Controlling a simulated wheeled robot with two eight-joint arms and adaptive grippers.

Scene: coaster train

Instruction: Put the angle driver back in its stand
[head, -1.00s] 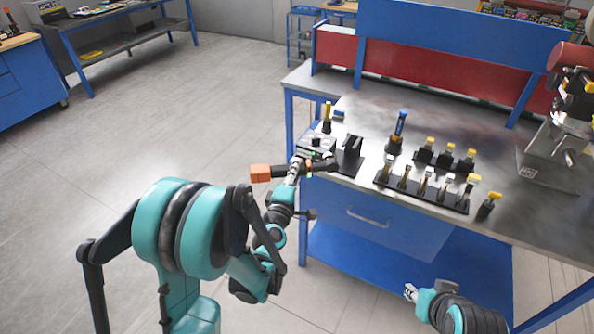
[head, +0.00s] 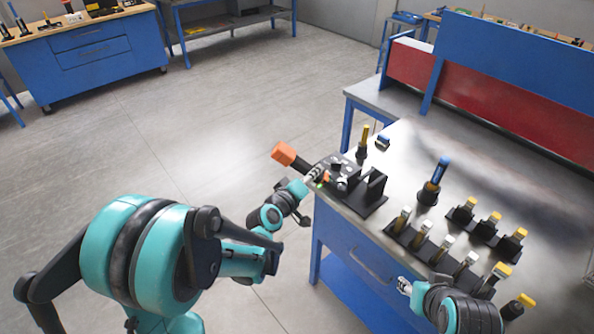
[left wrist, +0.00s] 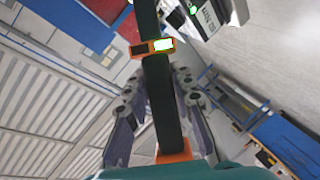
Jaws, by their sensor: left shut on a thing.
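The angle driver has an orange end (head: 284,152) and a long black body; its middle is partly hidden by my fingers in the head view. My left gripper (head: 312,178) is shut on it at the table's left edge. In the left wrist view the black body (left wrist: 153,95) runs between the fingers of the left gripper (left wrist: 157,85), with an orange band and a lit green display. A black upright stand (head: 372,188) is on the table just right of the driver. My right gripper (head: 405,286) is low at the table's front edge; its opening is too small to judge.
A grey device (head: 342,165) sits beside the stand. A blue-topped tool (head: 436,180) stands upright to the right. A yellow-topped tool (head: 363,142) stands behind. The table's back middle is clear.

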